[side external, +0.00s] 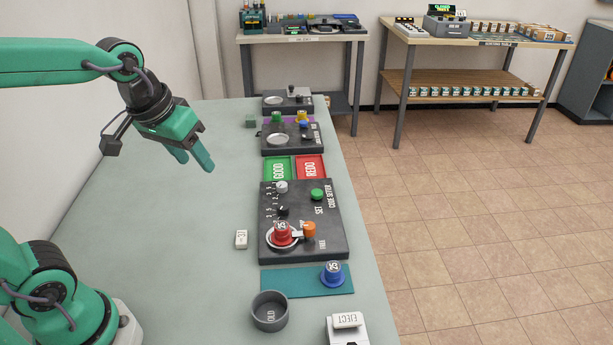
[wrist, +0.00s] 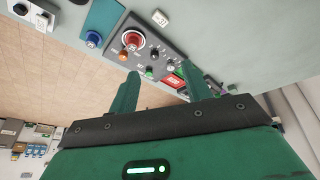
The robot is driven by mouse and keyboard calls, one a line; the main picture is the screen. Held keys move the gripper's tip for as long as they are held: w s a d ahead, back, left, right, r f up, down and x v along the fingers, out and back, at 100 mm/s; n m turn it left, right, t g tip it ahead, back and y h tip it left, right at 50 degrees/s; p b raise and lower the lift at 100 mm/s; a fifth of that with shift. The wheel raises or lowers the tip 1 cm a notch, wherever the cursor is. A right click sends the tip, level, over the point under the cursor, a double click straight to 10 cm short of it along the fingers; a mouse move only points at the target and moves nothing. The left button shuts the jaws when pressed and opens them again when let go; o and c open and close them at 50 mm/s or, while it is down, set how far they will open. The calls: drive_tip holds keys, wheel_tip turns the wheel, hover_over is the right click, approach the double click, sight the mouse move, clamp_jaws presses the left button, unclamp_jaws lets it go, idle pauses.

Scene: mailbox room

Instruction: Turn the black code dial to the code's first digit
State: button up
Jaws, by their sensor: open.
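The black code dial (side external: 283,210) is on the dark code setter panel (side external: 335,240), between a pale dial (side external: 282,187) and a red piece marked 35 (side external: 282,233). A green SET button (side external: 317,194) sits at the panel's right. My gripper (side external: 195,162) is open and empty, above the table to the left of and higher than the panel. In the wrist view, my gripper (wrist: 162,72) has its two fingers apart, with the panel (wrist: 175,55) beyond them. The dial digits are too small to read.
A small white block (side external: 241,239) lies left of the panel. An orange knob (side external: 309,229) stands beside the red piece. A blue piece (side external: 333,273) is on a teal mat (side external: 290,281); a grey cup (side external: 269,311) is in front. The table's left side is clear.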

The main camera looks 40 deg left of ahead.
drive_tip(key=w+d+f+n+g, duration=0.1)
drive_tip(key=w+f+n+g, duration=0.2)
drive_tip(key=w, duration=0.8)
drive_tip(key=n+g, duration=0.1)
drive_tip(key=n, duration=0.3)
approach(283, 206)
drive_tip(key=shift+f, duration=0.1)
drive_tip(key=shift+w+f, duration=0.15)
drive_tip(key=shift+f, duration=0.15)
drive_tip(key=shift+f, duration=0.1)
drive_tip(key=shift+f, duration=3.75)
drive_tip(key=c, duration=1)
